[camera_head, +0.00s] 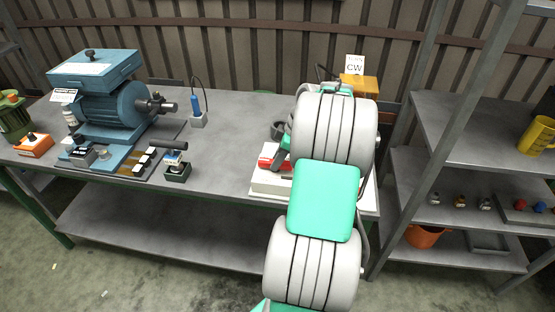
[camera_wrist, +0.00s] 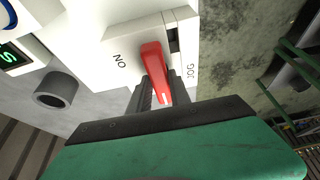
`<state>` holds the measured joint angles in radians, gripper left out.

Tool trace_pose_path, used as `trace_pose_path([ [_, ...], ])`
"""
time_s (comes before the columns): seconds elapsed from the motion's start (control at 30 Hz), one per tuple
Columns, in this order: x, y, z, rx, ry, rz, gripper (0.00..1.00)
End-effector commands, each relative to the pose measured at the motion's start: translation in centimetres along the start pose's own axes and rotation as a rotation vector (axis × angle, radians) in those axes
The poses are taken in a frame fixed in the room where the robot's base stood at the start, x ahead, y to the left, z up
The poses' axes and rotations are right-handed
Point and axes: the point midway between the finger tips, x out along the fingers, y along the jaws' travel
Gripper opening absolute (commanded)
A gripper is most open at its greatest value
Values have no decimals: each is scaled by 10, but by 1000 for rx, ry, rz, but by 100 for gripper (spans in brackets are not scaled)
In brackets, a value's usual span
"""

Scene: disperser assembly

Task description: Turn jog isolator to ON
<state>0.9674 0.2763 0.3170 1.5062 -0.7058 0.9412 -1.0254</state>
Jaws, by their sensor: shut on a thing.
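The jog isolator's red handle (camera_wrist: 154,66) stands on a white box (camera_wrist: 122,42) in the wrist view. "ON" is printed left of the handle and "JOG" right of it, both rotated; a dark slot lies beside the handle. The handle is tilted, its near end closer to "JOG". My gripper (camera_wrist: 158,95) is shut on the handle, one dark finger on each side. In the head view my arm hides the gripper and much of the white housing (camera_head: 268,183); a red part (camera_head: 270,157) shows at its left.
An orange box (camera_head: 360,85) with a "CW" sign (camera_head: 354,65) stands behind my arm. A metal shelf (camera_head: 470,130) stands at right.

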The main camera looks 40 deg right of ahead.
Motion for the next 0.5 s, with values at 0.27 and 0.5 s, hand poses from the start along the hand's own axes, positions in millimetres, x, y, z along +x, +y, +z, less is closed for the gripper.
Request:
trace_pose_path([
  [0.27, 0, 0, 0, 0, 0, 1, 0],
  [0.5, 0, 0, 0, 8, 0, 6, 0],
])
